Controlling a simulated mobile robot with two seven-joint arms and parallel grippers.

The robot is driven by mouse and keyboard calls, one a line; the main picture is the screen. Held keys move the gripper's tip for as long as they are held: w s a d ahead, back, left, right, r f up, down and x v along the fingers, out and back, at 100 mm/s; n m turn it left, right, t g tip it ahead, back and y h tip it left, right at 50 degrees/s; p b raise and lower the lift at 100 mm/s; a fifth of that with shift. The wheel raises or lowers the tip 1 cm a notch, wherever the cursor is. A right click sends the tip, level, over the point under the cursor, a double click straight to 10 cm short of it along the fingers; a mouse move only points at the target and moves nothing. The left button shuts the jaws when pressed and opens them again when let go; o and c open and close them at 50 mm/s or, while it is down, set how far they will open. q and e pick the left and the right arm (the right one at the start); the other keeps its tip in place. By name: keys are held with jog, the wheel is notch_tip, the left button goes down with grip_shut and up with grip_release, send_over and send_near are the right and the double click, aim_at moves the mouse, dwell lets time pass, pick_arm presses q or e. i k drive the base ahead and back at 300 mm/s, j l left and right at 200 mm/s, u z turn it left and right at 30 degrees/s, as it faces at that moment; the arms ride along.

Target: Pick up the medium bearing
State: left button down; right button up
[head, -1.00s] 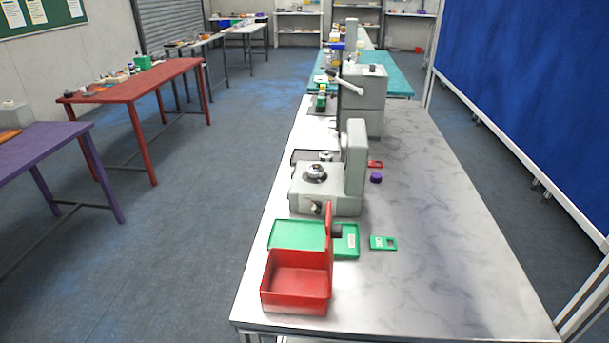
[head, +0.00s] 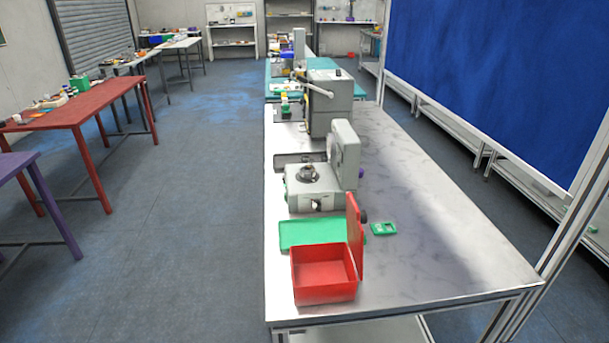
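I cannot pick out the medium bearing for certain. A silver round part (head: 309,173) sits on top of the near grey machine (head: 315,196) on the marble-topped table (head: 420,245). A small dark round thing (head: 364,216) shows just behind the raised lid of the red box (head: 323,277); most of it is hidden. Neither of my grippers shows in the head view.
The open red box stands at the table's near left corner, and looks empty. A green tray (head: 300,235) lies behind it, and a small green part (head: 383,229) lies to the right. A taller grey machine (head: 330,103) stands farther back. The table's right side is clear.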

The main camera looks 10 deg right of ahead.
aim_at(307, 170)
jog(key=j+z, duration=0.3)
jog(key=j, duration=0.65)
jog(key=i+j+z, duration=0.2)
jog(key=j, duration=0.25)
jog(key=j+z, duration=0.2)
jog(key=j, duration=0.25)
jog(key=i+j+z, duration=0.15)
jog(key=j+z, duration=0.1)
jog(key=j, duration=0.3)
jog(key=i+j+z, duration=0.15)
jog(key=j, duration=0.15)
jog(key=i+j+z, duration=0.15)
jog(key=i+j, duration=0.15)
jog(key=i+j+z, duration=0.2)
jog(key=j, duration=0.35)
